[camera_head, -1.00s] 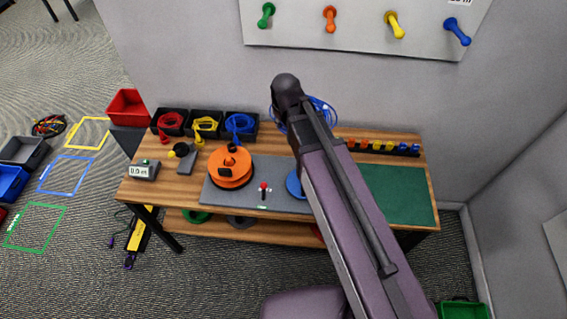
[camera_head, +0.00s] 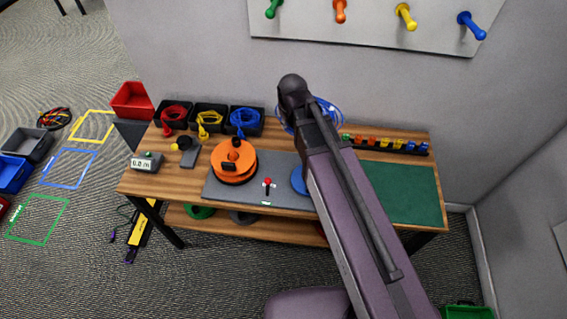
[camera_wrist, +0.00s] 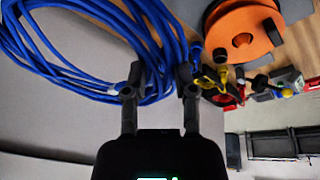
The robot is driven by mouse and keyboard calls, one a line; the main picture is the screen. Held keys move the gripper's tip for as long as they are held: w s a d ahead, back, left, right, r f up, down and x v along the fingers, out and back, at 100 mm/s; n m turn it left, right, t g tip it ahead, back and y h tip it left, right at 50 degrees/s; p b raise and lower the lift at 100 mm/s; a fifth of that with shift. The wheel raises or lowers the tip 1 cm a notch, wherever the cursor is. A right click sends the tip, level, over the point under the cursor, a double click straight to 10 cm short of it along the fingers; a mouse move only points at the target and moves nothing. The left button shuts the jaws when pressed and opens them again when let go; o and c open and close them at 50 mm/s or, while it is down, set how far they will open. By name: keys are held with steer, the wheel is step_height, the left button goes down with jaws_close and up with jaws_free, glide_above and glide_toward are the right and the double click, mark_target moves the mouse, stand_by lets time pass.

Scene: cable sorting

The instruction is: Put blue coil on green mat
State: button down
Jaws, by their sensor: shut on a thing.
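The blue coil (camera_wrist: 85,45) is a loose bundle of blue cable loops. In the wrist view my gripper (camera_wrist: 157,88) is shut on a strand bundle of it, and the loops spread mostly to the left. In the head view part of the blue coil (camera_head: 332,108) shows past the top of my arm, near the bench's back edge; my gripper is hidden there. The green mat (camera_head: 410,192) lies flat on the bench's right end, with none of the coil seen on it. My arm crosses the view just left of it.
The wooden bench (camera_head: 150,183) bears a grey mat (camera_head: 222,190) with an orange reel (camera_head: 235,172), and a blue disc (camera_head: 298,181) partly behind my arm. Black bins (camera_head: 207,128) with cables stand at the back left. Small coloured pieces (camera_head: 385,144) line the back right.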

steer(key=shift+n, duration=0.4)
steer(key=f+b, duration=0.7)
steer(key=s+a+f+b, duration=0.1)
steer(key=f+b, duration=0.6)
steer(key=f, duration=0.1)
steer(key=s+a+f+b, duration=0.1)
steer(key=f+b, duration=0.6)
steer(key=shift+s+a+f, duration=0.1)
steer(key=shift+f, duration=0.05)
steer(key=b, duration=0.2)
glide_above(273, 145)
steer(key=shift+s+f, duration=0.4)
steer(key=shift+f, duration=0.3)
steer(key=shift+f, duration=0.15)
steer(key=shift+f+b, duration=1.6)
steer(key=shift+f, duration=0.05)
steer(key=c, duration=0.7)
jaws_free()
steer(key=shift+s+r, duration=0.1)
steer(key=shift+r, duration=0.1)
